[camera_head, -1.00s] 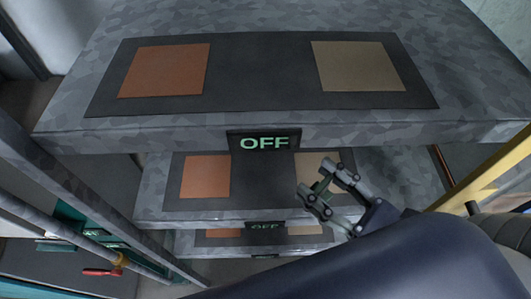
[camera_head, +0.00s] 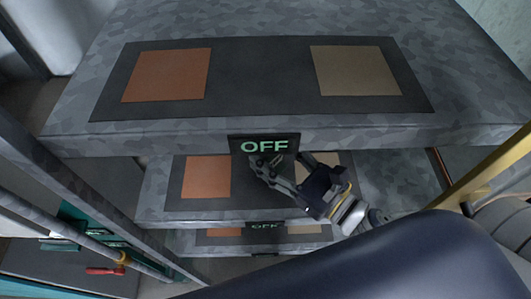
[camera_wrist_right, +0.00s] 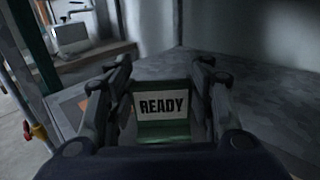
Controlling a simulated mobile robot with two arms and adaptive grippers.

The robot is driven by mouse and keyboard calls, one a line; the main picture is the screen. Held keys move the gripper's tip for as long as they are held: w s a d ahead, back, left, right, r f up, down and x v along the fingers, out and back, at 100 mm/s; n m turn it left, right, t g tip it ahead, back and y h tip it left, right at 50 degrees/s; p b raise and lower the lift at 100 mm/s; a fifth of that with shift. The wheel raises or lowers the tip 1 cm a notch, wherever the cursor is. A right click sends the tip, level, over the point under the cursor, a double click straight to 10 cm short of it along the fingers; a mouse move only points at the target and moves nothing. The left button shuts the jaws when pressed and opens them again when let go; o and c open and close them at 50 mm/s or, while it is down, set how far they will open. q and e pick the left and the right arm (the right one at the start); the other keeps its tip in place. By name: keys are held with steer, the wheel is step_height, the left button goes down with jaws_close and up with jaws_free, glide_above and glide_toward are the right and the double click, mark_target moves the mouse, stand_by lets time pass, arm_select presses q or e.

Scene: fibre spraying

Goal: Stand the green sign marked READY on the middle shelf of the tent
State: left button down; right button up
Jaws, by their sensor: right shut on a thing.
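The READY sign (camera_wrist_right: 163,105) shows in the right wrist view, with black letters on a pale face and a green lower part. It sits between the two fingers of my right gripper (camera_wrist_right: 163,72), which is shut on it. In the head view my right gripper (camera_head: 281,168) is over the middle shelf (camera_head: 151,196), just below the front edge of the top shelf. The sign cannot be made out there. Whether it touches the shelf cannot be told. My left gripper is not in view.
Orange (camera_head: 206,177) and tan patches lie on the middle shelf. A lower shelf (camera_head: 190,242) is beneath. A yellow post (camera_head: 485,188) stands at right, grey poles at left.

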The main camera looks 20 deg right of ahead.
mark_target(274, 166)
steer(key=shift+x, duration=1.05)
steer(key=shift+f, duration=1.75)
steer(key=shift+f, duration=0.1)
steer(key=o, duration=0.6)
steer(key=shift+f, duration=0.15)
steer(key=o, duration=0.4)
steer(key=shift+o, duration=0.2)
